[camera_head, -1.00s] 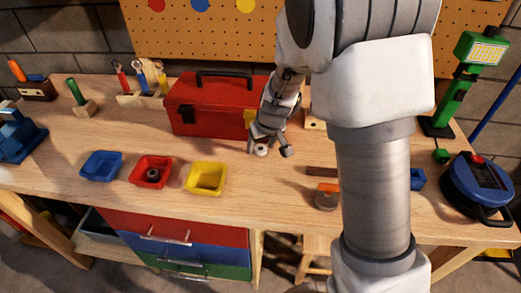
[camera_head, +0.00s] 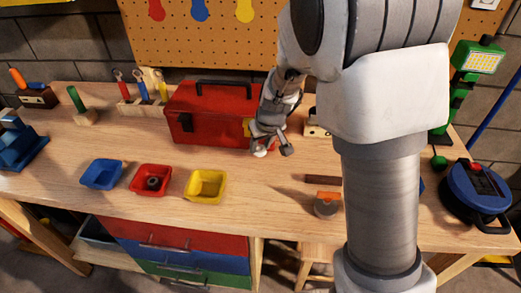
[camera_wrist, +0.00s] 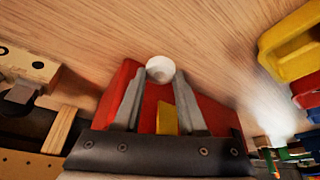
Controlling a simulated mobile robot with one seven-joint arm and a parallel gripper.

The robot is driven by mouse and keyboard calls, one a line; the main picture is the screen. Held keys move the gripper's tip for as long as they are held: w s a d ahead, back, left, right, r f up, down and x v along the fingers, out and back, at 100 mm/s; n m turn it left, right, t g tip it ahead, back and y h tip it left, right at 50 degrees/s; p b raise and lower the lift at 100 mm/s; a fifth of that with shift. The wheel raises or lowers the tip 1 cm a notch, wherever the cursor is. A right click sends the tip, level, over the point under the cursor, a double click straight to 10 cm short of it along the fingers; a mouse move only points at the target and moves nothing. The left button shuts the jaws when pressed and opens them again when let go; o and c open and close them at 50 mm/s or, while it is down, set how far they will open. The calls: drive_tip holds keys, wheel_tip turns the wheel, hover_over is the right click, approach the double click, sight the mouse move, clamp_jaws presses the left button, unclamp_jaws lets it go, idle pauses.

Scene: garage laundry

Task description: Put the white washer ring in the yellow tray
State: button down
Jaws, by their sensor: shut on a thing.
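The white washer ring (camera_head: 260,153) is at the tips of my gripper (camera_head: 262,146), in front of the red toolbox's right end. In the wrist view the white ring (camera_wrist: 160,69) sits between the two grey fingertips (camera_wrist: 160,76), and the gripper is shut on it. I cannot tell how far above the bench it is. The yellow tray (camera_head: 206,199) stands on the bench to the left of and nearer than my gripper; it looks empty. Its yellow side (camera_wrist: 290,42) also shows at the wrist view's right edge.
A red tray (camera_head: 136,186) holding a dark round part (camera_head: 153,183) and a blue tray (camera_head: 101,174) stand left of the yellow one. The red toolbox (camera_head: 205,110) is close behind my gripper. An orange-and-grey object (camera_head: 327,204) lies right. Bench between ring and yellow tray is clear.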

drive_tip(key=s+d+r, duration=0.8)
drive_tip(key=shift+s, duration=0.2)
